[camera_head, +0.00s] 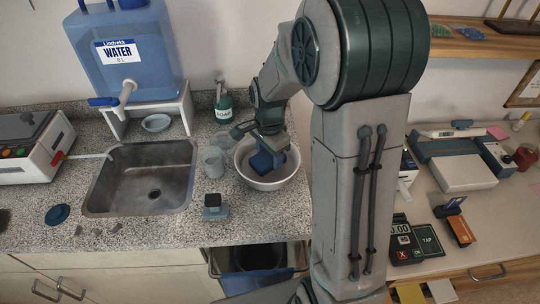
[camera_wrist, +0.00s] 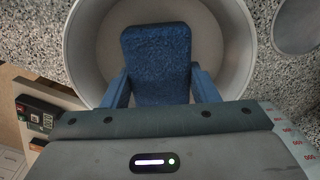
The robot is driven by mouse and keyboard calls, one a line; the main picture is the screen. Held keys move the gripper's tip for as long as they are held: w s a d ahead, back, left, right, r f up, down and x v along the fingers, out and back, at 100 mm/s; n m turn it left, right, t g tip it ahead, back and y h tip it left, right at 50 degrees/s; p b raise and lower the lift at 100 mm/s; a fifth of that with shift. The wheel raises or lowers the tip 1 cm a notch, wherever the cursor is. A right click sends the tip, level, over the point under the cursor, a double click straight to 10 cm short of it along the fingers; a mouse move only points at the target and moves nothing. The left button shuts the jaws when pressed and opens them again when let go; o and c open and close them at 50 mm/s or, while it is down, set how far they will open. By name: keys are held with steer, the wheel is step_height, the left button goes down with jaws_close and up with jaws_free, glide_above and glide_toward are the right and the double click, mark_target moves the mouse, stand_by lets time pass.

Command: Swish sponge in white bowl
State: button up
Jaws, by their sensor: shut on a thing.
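The white bowl (camera_head: 276,183) stands on the speckled counter, right of the sink. The blue sponge (camera_head: 264,161) is inside the bowl's outline in the head view. My gripper (camera_head: 270,146) reaches down over the bowl from above. In the wrist view, my gripper (camera_wrist: 160,88) is shut on the sponge (camera_wrist: 157,52), with a finger on each side of it. The bowl (camera_wrist: 88,60) surrounds the sponge in that view. Whether the sponge touches the bowl's bottom cannot be told.
The sink (camera_head: 140,180) lies left of the bowl. Grey cups (camera_head: 213,162) and a green soap bottle (camera_head: 223,106) stand close to the bowl's left. A small dark-topped block (camera_head: 214,207) sits near the counter front. A blue water tank (camera_head: 130,55) stands behind the sink.

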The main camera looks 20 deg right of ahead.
steer(key=shift+r+p, duration=2.75)
steer(key=shift+r, duration=1.25)
stand_by(0.8)
step_height(320, 180, up, 4)
steer(key=p, duration=0.2)
steer(key=shift+p, duration=0.35)
